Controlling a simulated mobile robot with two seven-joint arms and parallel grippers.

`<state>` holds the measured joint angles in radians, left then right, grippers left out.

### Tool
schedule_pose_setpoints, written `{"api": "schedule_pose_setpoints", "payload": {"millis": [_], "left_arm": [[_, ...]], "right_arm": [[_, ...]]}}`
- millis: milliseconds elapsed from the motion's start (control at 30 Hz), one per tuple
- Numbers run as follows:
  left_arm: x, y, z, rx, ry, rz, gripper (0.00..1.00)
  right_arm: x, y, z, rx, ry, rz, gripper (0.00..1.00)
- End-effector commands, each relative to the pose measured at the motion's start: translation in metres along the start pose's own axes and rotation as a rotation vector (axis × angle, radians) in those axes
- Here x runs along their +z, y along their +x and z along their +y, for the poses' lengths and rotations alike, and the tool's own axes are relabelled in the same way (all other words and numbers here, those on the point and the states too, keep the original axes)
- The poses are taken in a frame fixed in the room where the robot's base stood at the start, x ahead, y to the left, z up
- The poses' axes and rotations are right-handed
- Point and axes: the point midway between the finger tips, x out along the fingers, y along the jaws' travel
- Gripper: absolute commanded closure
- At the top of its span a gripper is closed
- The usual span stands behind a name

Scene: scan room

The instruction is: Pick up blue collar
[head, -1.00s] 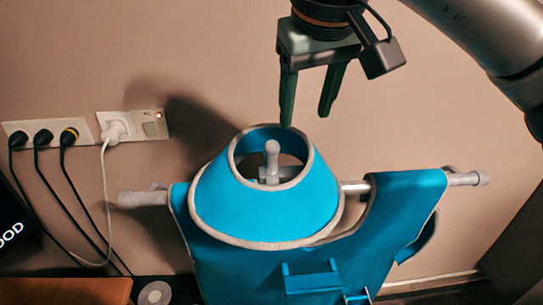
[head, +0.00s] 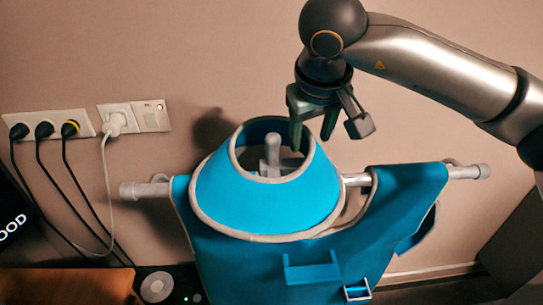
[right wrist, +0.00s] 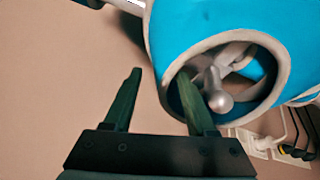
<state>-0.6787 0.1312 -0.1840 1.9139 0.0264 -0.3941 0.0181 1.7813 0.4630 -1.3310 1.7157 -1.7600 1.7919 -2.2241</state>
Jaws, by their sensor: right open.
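The blue collar (head: 265,205) has a pale grey edge and sits around the neck of a hanging blue apron (head: 250,270). Its round opening faces up, and a grey peg (head: 271,155) stands inside it. My right gripper (head: 312,137) is open and points down at the collar's back right rim. In the right wrist view, one finger overlaps the collar's opening and the other is outside, with the rim (right wrist: 166,78) showing between the fingers (right wrist: 160,74). I cannot tell whether they touch it. My left gripper is not in view.
The apron hangs on a grey horizontal bar (head: 465,172) near the wall. Sockets (head: 45,127) with black and white cables are on the wall at left. A brown surface (head: 60,285) and a dark screen (head: 14,220) are at lower left.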

Motion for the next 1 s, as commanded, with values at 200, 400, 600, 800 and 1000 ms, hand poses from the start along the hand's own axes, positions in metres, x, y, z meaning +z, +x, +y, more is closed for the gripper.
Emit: {"api": "schedule_pose_setpoints", "payload": {"millis": [200, 400, 600, 800, 1000], "left_arm": [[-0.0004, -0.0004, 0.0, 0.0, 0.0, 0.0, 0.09], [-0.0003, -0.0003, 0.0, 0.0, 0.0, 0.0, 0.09], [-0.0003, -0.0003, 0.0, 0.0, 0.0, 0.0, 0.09], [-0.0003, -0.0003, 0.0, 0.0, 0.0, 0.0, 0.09], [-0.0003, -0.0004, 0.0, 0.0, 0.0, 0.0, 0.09]], "right_arm": [[0.0003, 0.0078, -0.0001, 0.0, -0.001, 0.0, 0.43], [0.0003, 0.0075, -0.0001, 0.0, -0.001, 0.0, 0.54], [0.0002, 0.0072, -0.0002, -0.001, -0.001, 0.0, 0.77], [0.0001, 0.0072, -0.0003, -0.001, -0.001, 0.0, 0.99], [0.0001, 0.0071, -0.0004, -0.001, 0.0, 0.001, 1.0]]}}
